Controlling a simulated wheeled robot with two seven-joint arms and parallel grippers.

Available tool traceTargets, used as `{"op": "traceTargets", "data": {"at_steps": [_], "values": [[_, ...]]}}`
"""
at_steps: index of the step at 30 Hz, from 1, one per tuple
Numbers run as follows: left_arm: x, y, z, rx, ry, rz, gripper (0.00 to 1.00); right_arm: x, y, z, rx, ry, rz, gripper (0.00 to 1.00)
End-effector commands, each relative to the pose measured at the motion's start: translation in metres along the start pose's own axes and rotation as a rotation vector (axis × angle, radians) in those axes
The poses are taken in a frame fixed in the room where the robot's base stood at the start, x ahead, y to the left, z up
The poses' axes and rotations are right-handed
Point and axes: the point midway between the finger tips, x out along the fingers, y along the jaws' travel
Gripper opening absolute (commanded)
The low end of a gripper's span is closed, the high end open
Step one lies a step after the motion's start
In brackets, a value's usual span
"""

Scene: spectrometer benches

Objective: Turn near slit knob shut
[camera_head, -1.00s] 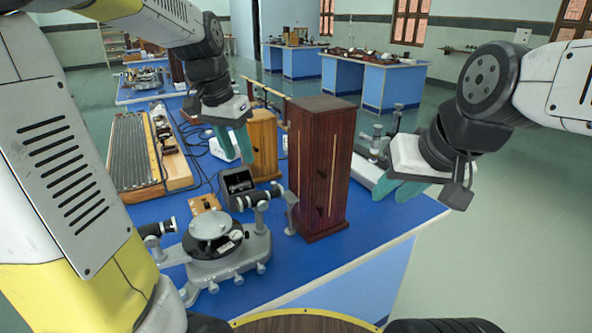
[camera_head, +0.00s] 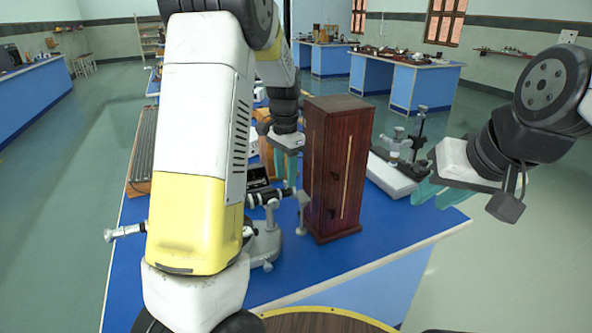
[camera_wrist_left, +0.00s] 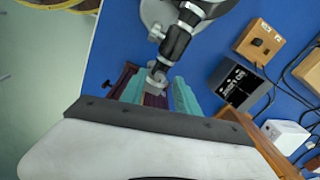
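The spectrometer on the bench is mostly hidden by my left arm in the head view; part of its grey base (camera_head: 264,245) shows. Its black tube (camera_head: 268,198) points right and ends in a small grey slit part (camera_head: 302,200) beside the tall wooden box. My left gripper (camera_head: 287,160) hangs above and behind that tube, fingers down. In the left wrist view, its teal fingers (camera_wrist_left: 158,97) are apart, and the end of the black tube (camera_wrist_left: 174,45) appears in line with the gap, not visibly gripped. The slit knob is too small to make out. My right gripper (camera_head: 438,193) is open and empty.
A tall dark wooden box (camera_head: 337,170) stands close to the right of my left gripper. A grey instrument (camera_head: 395,170) stands behind it. A black meter box (camera_wrist_left: 240,85) and a wooden switch block (camera_wrist_left: 260,42) with cables lie near the spectrometer. The blue bench front is clear.

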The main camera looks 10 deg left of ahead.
Motion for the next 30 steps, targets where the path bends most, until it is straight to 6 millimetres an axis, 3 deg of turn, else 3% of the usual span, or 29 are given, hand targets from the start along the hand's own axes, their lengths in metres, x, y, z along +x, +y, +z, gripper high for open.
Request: {"op": "traceTargets", "data": {"at_steps": [11,17,30], "values": [[0.0078,0.0002,0.0001,0.000,0.001,0.000,0.38,0.0000,0.0000,0.0000,0.000,0.000,0.000,0.30],[0.0076,0.0001,0.0000,0.000,0.001,0.000,0.00,0.0000,0.0000,-0.0001,0.000,0.000,0.000,0.30],[0.0073,0.0000,0.0000,-0.047,0.001,-0.001,0.00,0.0000,0.0000,0.0000,0.000,0.000,0.000,0.30]]}}
